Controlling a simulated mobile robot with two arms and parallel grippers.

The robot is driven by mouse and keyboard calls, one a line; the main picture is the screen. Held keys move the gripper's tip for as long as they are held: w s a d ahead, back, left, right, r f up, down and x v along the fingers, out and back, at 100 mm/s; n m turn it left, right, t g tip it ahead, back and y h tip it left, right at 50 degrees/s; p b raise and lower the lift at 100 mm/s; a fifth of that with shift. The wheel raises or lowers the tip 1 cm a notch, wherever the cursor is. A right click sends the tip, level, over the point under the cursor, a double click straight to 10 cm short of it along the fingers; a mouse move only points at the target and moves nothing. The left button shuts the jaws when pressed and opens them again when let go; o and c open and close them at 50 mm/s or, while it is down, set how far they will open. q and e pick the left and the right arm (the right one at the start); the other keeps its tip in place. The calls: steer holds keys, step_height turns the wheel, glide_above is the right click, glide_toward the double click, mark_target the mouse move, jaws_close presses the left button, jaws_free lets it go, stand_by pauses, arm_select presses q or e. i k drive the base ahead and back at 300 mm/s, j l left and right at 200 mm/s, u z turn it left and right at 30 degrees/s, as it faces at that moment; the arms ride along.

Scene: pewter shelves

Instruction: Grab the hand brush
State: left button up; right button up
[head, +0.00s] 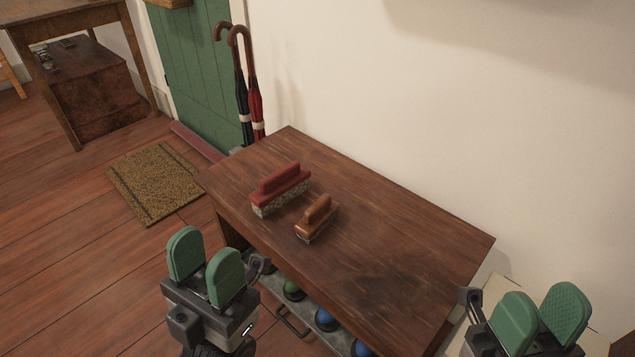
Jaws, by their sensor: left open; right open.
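A dark red brush (281,186) with pale speckled bristles stands bristles down on the wooden cabinet top, left of its middle. A smaller orange-brown brush-like item (318,216) stands just right of it and nearer to me, apart from it; its underside is hard to make out. I cannot tell for sure which is the hand brush. My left gripper (206,262) is open and empty, in front of the cabinet's left end, below and left of both items in the picture. My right gripper (541,312) is open and empty at the lower right, far from both.
The cabinet top (400,235) is clear on its right half. Below its front edge is a shelf with several round coloured items (293,289). Two umbrellas (248,95) stand behind its left corner. A doormat (155,182) lies left; a wall (470,110) rises behind.

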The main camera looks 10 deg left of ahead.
mark_target(283, 185)
steer(key=i+j+z, duration=0.1)
steer(key=j+z, duration=0.4)
steer(key=j, duration=0.25)
steer(key=j+z, duration=0.45)
steer(key=j, duration=1)
steer(key=k+j+z, duration=0.1)
steer(key=j, duration=1.2)
steer(key=k+j+z, duration=0.1)
steer(key=j, duration=0.55)
steer(key=k+j+z, duration=0.1)
steer(key=j, duration=0.55)
